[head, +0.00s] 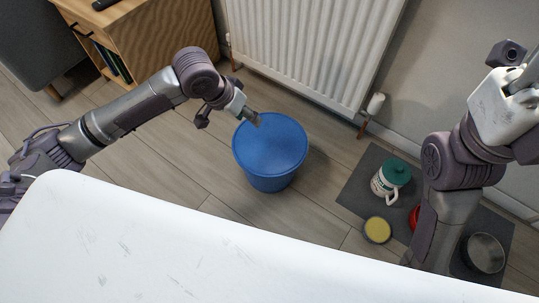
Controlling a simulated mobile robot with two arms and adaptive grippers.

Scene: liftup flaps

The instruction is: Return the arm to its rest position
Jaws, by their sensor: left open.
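My left arm reaches in from the left over the wooden floor. Its gripper (250,116) is open, and nothing shows between its fingers. In the picture the fingertips overlap the upper left rim of a blue bin (272,158); I cannot tell whether they touch it. The bin stands upright on the floor. My right arm (455,160) is bent upward at the right. Its gripper end (520,78) is at the right edge, partly cut off, and its fingers cannot be made out.
A white radiator (310,45) is behind the bin. A wooden cabinet (165,40) stands at the upper left.

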